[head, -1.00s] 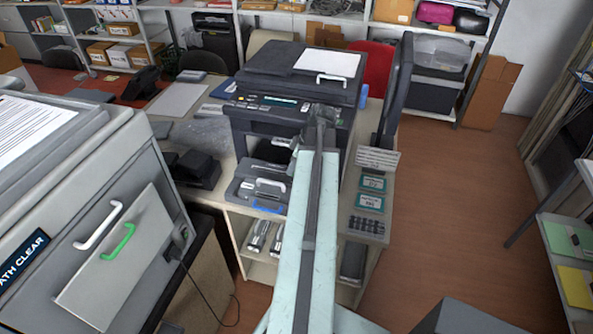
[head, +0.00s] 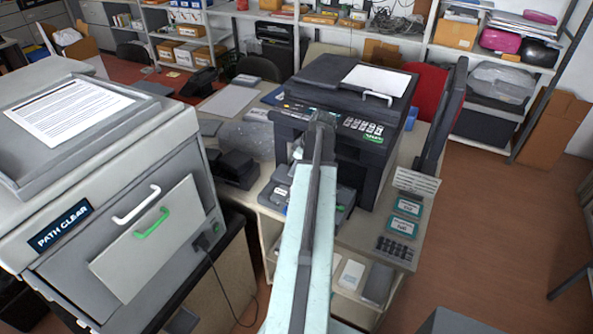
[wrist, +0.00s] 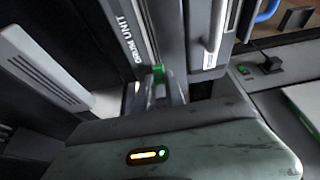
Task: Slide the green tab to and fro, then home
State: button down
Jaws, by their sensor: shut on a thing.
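The green tab (wrist: 158,74) shows small in the wrist view, beside a dark unit lettered "DRUM UNIT" (wrist: 128,38). My gripper (wrist: 160,92) is shut on the green tab; its fingers cover the tab's lower part. In the head view my arm reaches to the front of the dark printer (head: 345,110), and the arm hides the tab and the fingertips there. The grey unit (head: 274,194) on the bench below the printer is partly covered by my arm.
A large grey machine (head: 62,222) with white and green handles stands close on the left. A cable hangs from it. Open floor (head: 490,210) is on the right.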

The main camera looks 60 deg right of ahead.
jog(key=c, duration=1.4)
grip_release()
jog(key=shift+w, duration=0.3)
jog(key=shift+s+d, duration=0.1)
jog(key=shift+s, duration=0.05)
jog(key=p+v, duration=0.7)
jog(key=shift+s+r, duration=0.2)
jog(key=shift+r, duration=0.15)
